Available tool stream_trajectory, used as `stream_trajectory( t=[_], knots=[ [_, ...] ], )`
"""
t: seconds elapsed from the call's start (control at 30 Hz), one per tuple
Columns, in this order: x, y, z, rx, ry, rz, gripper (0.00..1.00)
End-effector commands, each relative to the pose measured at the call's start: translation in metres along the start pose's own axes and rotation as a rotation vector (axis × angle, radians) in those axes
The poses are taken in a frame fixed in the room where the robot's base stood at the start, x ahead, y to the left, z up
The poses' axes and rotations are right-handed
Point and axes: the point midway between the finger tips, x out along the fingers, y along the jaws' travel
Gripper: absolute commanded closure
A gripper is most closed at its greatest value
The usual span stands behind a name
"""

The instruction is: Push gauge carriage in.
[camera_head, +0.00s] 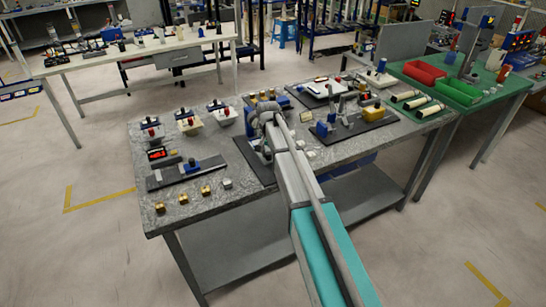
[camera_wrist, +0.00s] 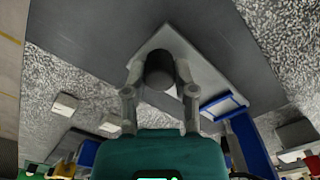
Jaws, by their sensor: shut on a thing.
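My gripper (camera_wrist: 158,78) is shut on a dark round knob (camera_wrist: 160,68) in the wrist view, one finger on each side. The knob stands on a light grey, wedge-shaped piece (camera_wrist: 205,72), which appears to be the gauge carriage, over a dark flat plate (camera_wrist: 90,35). A blue frame (camera_wrist: 222,106) lies beside the grey piece at the right. In the head view my gripper (camera_head: 262,140) is over the dark plate (camera_head: 250,160) at mid-bench. My own arm and gripper hide the knob and most of the carriage there.
A rail fixture with a blue block (camera_head: 190,166) and a red-lit display (camera_head: 157,154) stand left on the speckled bench (camera_head: 215,178). Another dark-based fixture (camera_head: 355,128) is right; a green table (camera_head: 470,95) adjoins.

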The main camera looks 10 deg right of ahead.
Motion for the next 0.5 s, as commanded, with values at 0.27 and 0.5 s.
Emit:
stream_trajectory(
  t=[0.27, 0.5],
  knots=[
    [-0.0009, -0.0057, -0.0046, -0.003, 0.01, -0.011, 0.48],
    [-0.0007, -0.004, -0.0033, -0.002, 0.008, -0.008, 0.3]
  ],
)
